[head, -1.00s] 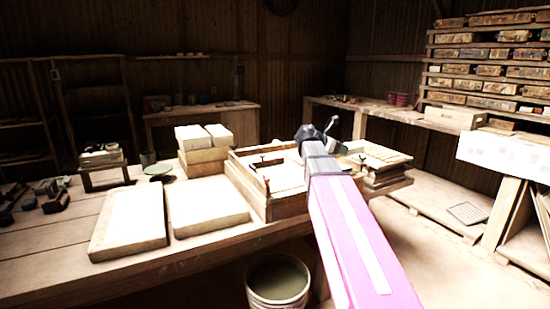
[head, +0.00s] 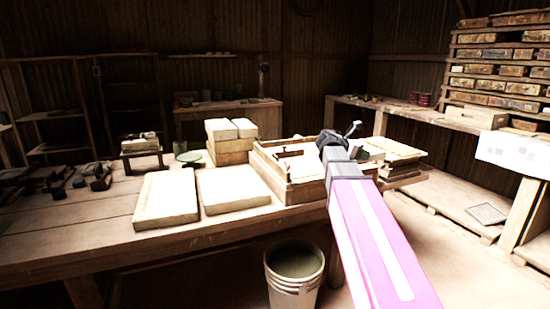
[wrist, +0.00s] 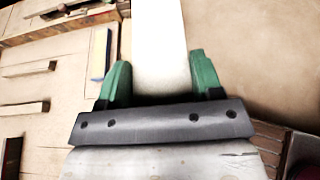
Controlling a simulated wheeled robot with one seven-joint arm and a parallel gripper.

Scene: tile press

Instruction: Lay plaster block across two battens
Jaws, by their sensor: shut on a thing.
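In the wrist view, the green fingers of my gripper (wrist: 157,78) are shut on a long, pale plaster block (wrist: 160,40), which runs out past the top of the picture. Two short wooden strips, which look like the battens (wrist: 28,68) (wrist: 25,108), lie apart and roughly parallel on a pale wooden surface to the left. The block is not over them in this view. In the head view, my pink arm ends in a dark wrist near the right end of the bench. The fingers and held block are hidden there.
Two pale slabs (head: 168,198) (head: 234,188) lie on the bench (head: 75,235). A stack of pale blocks (head: 231,150) stands behind them. A wooden frame (head: 305,190) is beside my wrist. A bucket (head: 295,272) stands below the bench's front edge.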

